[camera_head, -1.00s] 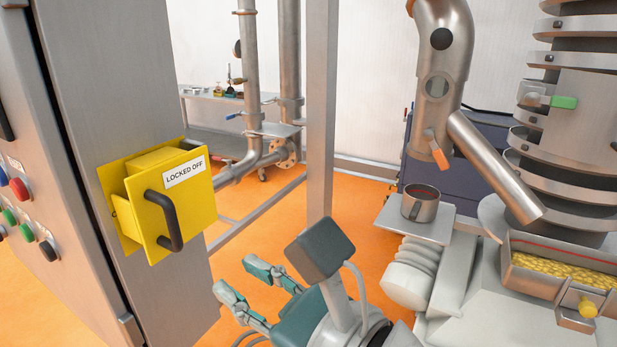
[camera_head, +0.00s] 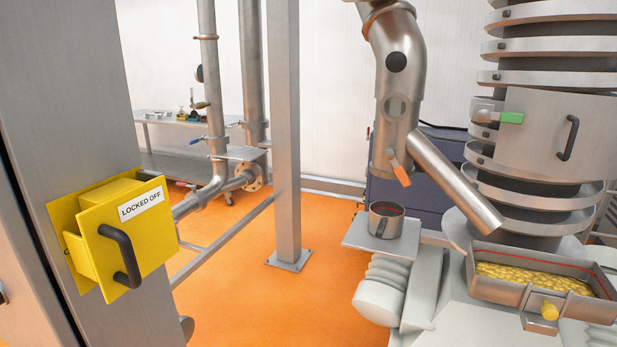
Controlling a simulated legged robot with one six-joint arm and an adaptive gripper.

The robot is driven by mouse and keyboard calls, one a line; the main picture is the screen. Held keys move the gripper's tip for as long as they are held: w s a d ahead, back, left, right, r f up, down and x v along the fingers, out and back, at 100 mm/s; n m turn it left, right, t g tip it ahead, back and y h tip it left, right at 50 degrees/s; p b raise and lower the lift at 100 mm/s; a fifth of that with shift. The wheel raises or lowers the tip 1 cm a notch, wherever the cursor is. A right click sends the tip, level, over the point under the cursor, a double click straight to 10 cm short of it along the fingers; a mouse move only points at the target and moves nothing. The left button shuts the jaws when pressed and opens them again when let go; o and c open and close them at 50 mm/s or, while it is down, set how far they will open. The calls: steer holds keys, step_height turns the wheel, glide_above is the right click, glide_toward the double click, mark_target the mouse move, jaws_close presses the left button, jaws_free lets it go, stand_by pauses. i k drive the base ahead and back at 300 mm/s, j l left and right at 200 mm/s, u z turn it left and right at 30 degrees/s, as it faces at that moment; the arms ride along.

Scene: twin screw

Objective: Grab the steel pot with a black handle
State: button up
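A small steel pot (camera_head: 387,220) stands upright on a flat grey shelf (camera_head: 357,240) right of the middle of the head view. Its rim has a reddish line inside, and its handle faces toward me, looking dark grey. My gripper is not in this view now, so I cannot see where it is relative to the pot or whether it holds anything.
A steel pipe (camera_head: 455,180) slants down close right of the pot. A tray of yellow pieces (camera_head: 545,277) sits further right. A yellow "LOCKED OFF" box (camera_head: 125,235) with a black handle is at left. A steel post (camera_head: 285,130) stands on open orange floor (camera_head: 235,290).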

mark_target(386, 218)
steer(key=i+l+z, duration=0.1)
steer(key=i+z, duration=0.35)
steer(key=i+j+z, duration=0.1)
steer(key=i+z, duration=0.35)
steer(key=i, duration=0.15)
